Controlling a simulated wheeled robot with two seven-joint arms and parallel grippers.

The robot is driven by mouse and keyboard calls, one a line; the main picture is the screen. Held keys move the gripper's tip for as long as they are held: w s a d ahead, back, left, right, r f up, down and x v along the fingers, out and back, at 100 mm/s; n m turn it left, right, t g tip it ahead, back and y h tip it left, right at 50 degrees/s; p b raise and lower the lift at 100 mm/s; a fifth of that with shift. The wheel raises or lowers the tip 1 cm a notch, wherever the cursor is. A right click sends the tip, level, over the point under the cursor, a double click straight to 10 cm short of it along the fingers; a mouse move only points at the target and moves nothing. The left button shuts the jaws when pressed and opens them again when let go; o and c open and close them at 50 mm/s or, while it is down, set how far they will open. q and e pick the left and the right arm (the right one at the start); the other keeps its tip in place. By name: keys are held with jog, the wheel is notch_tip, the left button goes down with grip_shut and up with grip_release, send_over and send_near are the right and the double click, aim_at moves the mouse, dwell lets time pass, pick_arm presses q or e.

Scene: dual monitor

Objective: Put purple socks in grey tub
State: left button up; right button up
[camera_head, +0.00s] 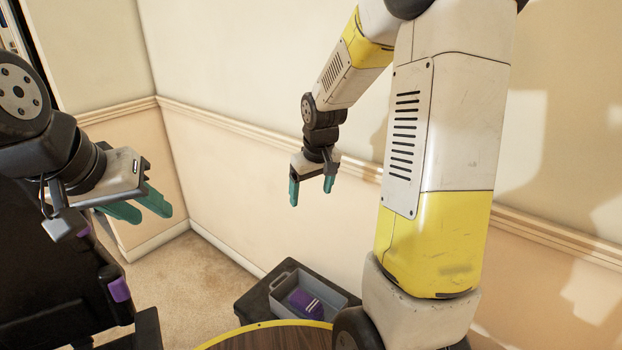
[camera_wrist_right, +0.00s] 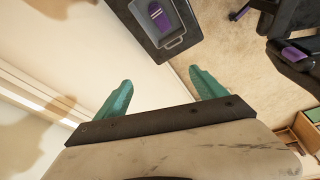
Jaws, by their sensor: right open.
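The purple socks (camera_head: 304,302), with pale stripes at one end, lie inside the grey tub (camera_head: 334,296). The wrist view also shows the socks (camera_wrist_right: 158,16) in the tub (camera_wrist_right: 176,42). My right gripper (camera_head: 311,198) is open and empty, high above the tub and apart from it. Its two green fingers also show spread in the wrist view (camera_wrist_right: 160,76). My left gripper (camera_head: 157,214) is at the left of the head view, with its green fingers apart and nothing between them, far from the tub.
The tub stands on a dark stand (camera_head: 254,307) against the wall. A wooden round tabletop (camera_head: 265,338) with a yellow edge is at the bottom. A black chair (camera_head: 60,285) with purple parts stands at left. Carpet (camera_head: 190,270) between chair and stand is clear.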

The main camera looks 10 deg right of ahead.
jog(key=s+a+r+m+t+y, duration=0.1)
jog(key=s+r, duration=0.6)
jog(key=s, duration=0.3)
jog(key=s+a+r+m+t, duration=0.1)
jog(key=s+r+t, duration=0.1)
jog(key=s+r, duration=0.6)
jog(key=s, duration=0.3)
jog(key=shift+a+m+y, duration=0.4)
jog(key=shift+c, duration=0.4)
